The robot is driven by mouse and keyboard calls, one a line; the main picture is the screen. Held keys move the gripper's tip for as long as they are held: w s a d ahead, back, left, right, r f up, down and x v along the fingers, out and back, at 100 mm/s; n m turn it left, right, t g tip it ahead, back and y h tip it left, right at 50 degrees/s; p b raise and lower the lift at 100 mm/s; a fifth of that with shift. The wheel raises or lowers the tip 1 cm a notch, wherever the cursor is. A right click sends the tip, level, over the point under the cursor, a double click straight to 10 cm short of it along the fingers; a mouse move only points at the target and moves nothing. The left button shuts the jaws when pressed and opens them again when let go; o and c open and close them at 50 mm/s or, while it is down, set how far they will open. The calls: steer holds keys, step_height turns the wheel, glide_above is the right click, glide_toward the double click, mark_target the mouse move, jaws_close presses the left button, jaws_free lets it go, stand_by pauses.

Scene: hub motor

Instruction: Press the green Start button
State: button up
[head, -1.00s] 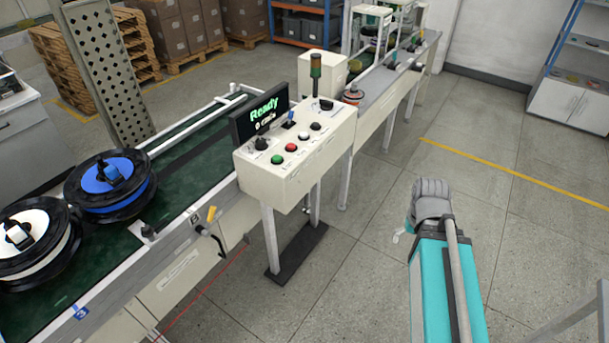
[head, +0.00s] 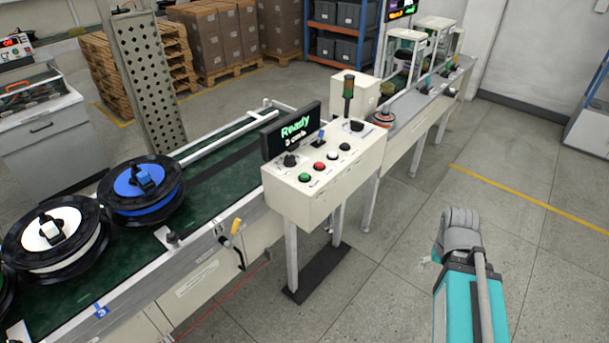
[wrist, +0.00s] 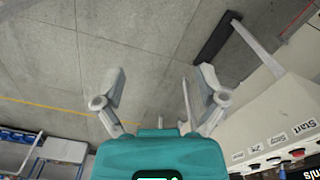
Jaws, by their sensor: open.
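The green Start button (head: 305,177) is at the front left corner of the sloped top of a cream control box (head: 320,200). A red button (head: 320,166), a white button (head: 333,155) and a black button (head: 345,146) run up and right from it. In the wrist view the box's "Start" label (wrist: 303,127) shows at the right edge; I cannot make out the green button there. My gripper (wrist: 160,78) is open and empty, over bare floor, apart from the box. In the head view my arm is right of the box; the fingers are mostly hidden.
A screen (head: 290,130) on the box reads "Ready". A black knob (head: 290,159) stands beside the buttons, and a signal lamp (head: 348,97) behind. A green conveyor (head: 210,180) with spools is at the left. Floor (head: 400,290) between box and arm is clear.

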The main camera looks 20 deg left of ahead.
jaws_close()
stand_by(1.4)
